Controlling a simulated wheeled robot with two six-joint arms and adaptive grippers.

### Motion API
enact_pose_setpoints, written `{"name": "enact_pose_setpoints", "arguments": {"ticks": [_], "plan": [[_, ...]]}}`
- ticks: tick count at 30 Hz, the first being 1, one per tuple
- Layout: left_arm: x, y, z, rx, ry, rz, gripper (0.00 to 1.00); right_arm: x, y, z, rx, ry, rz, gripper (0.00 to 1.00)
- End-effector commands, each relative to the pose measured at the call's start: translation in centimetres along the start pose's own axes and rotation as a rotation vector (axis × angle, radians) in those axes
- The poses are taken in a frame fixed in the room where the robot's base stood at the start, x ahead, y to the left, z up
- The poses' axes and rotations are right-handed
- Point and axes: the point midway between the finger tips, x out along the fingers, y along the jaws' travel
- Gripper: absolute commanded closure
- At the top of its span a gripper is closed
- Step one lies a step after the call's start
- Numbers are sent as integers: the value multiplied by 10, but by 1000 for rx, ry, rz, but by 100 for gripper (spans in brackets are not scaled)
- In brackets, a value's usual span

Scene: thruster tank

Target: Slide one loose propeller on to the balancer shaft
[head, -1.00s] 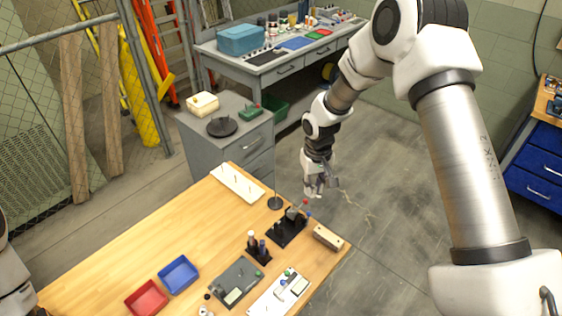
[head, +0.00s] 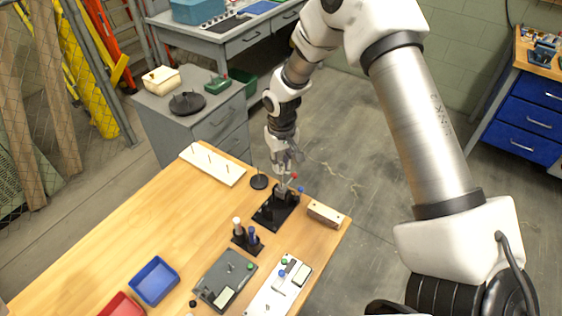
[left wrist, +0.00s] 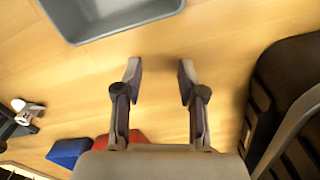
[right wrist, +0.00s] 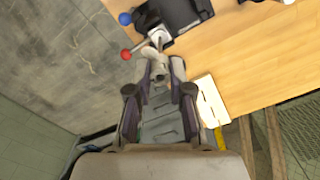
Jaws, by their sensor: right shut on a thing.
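My right gripper (head: 287,160) is above the far right part of the wooden table, beside a black fixture (head: 268,214) with a red-ended and a blue-ended arm. In the right wrist view its fingertips (right wrist: 158,66) are closed together on a small grey thing close to the fixture (right wrist: 185,12). The fingers hide much of it, and I cannot tell whether it is a propeller. I cannot pick out a loose propeller or the balancer shaft for sure. My left gripper (left wrist: 160,75) is open and empty above the wooden surface; the head view does not show it.
A white board with pegs (head: 218,168) and a small dark disc (head: 259,182) lie at the far edge. A wooden block (head: 323,212) is right of the fixture. A black holder (head: 247,245), a grey plate (head: 212,279) and a blue tray (head: 146,288) are nearer. The left middle is clear.

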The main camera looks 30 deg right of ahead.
Motion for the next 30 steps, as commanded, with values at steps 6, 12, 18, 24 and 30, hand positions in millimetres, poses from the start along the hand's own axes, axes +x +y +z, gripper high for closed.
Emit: {"name": "enact_pose_setpoints", "arguments": {"ticks": [6,12,18,24,30], "plan": [[5,0,0,0,0,0,60,5,0,0,0,1,0,94],[4,0,0,0,0,0,60,5,0,0,0,0,0,94],[-1,0,0,0,0,0,60,4,0,0,0,0,0,94],[0,0,0,0,0,0,60,5,0,0,0,0,0,94],[-2,0,0,0,0,0,60,7,0,0,0,0,0,94]]}}
